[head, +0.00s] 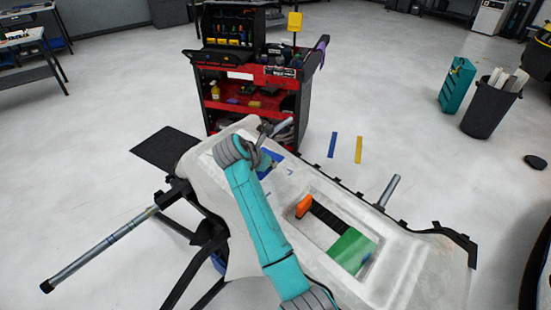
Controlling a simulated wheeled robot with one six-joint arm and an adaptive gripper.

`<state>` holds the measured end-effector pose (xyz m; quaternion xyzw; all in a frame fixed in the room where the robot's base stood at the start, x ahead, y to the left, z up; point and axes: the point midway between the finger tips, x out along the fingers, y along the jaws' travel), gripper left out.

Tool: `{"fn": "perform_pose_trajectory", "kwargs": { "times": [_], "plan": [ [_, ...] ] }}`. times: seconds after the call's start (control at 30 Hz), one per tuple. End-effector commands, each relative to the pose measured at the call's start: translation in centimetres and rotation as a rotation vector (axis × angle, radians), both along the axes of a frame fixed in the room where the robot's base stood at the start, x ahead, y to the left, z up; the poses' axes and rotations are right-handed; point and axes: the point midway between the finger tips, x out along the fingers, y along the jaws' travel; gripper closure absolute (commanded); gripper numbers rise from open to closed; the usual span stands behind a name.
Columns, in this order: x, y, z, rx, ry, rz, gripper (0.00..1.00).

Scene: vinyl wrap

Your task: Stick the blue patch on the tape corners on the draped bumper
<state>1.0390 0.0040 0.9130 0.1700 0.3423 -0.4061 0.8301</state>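The draped bumper (395,270) lies on a stand in front of me, covered in a pale wrap. The blue patch (275,157) shows at the upper left of the drape, partly hidden by my wrist. Small blue tape corner marks (290,172) show just to its right. My gripper (266,165) is at the blue patch, small and mostly hidden by my teal arm. I cannot tell whether its fingers are open or shut, or whether the patch is held or lying on the drape.
An orange tool (304,206) and a green piece (351,250) lie at the recess in the bumper. A red tool cart (245,88) stands behind. A blue strip (332,145) and yellow strip (358,150) lie on the floor. A black bin (490,108) stands at right.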

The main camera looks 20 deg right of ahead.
Motion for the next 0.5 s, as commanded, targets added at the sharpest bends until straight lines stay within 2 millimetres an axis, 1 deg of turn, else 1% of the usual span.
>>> {"fn": "perform_pose_trajectory", "kwargs": {
  "times": [0.03,0.13,0.27,0.5],
  "plan": [
    [0.5,-0.9,0.3,0.000,0.001,-0.026,1.00],
    [1.0,-1.8,0.5,0.000,0.002,-0.057,1.00],
    [1.2,-2.1,0.2,0.000,0.002,-0.068,1.00],
    [1.1,-2.1,-1.8,0.001,0.003,-0.066,1.00]
  ]
}}
